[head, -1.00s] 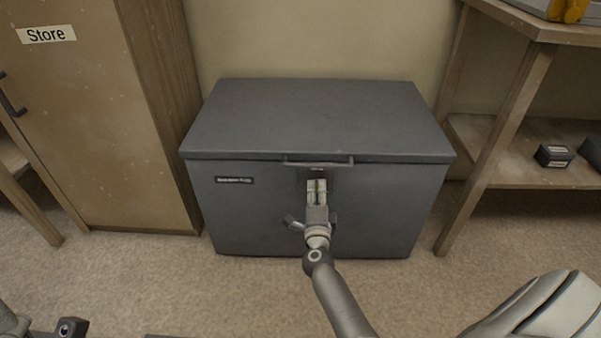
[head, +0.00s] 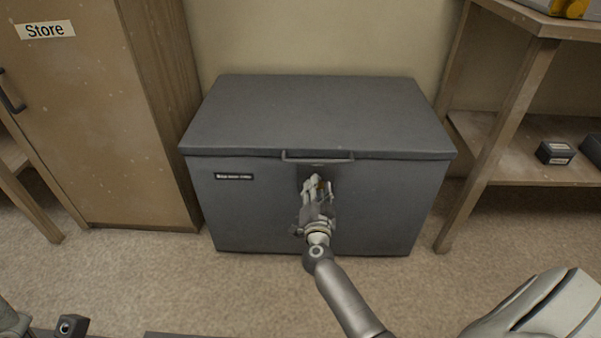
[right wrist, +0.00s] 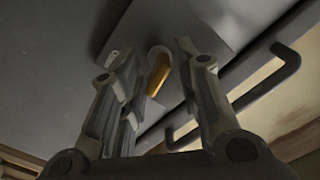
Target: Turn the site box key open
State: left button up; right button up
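The site box (head: 250,205) is a dark grey chest with its lid down, standing against the wall. Its brass key (right wrist: 158,76) sticks out of a round lock on a grey plate (right wrist: 205,22) at the front. The key also shows small in the head view (head: 320,184), partly hidden by the fingers. My right gripper (head: 317,185) is at the lock, rolled relative to the box. In the right wrist view its fingers (right wrist: 158,48) stand open on either side of the key, with a gap at each side. My left gripper does not clearly show.
The lid handle (head: 318,159) juts out just above the lock. A wooden Store cabinet (head: 85,130) stands close on the left. A wooden shelf unit (head: 505,130) with a small dark box (head: 555,153) stands on the right.

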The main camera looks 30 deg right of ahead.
jog(key=s+a+n+p, duration=0.25)
jog(key=s+a, duration=0.35)
jog(key=s, duration=0.4)
jog(key=s+a+r+n+t, duration=0.1)
jog(key=a+r+n+t, duration=0.1)
jog(key=r, duration=0.9)
jog(key=s+a+r+n+t, duration=0.2)
jog(key=a+r+t, duration=0.3)
jog(key=r, duration=0.6)
jog(key=shift+s+r+n+t, duration=0.2)
jog(key=shift+r+n+t, duration=0.2)
jog(key=shift+t, duration=0.8)
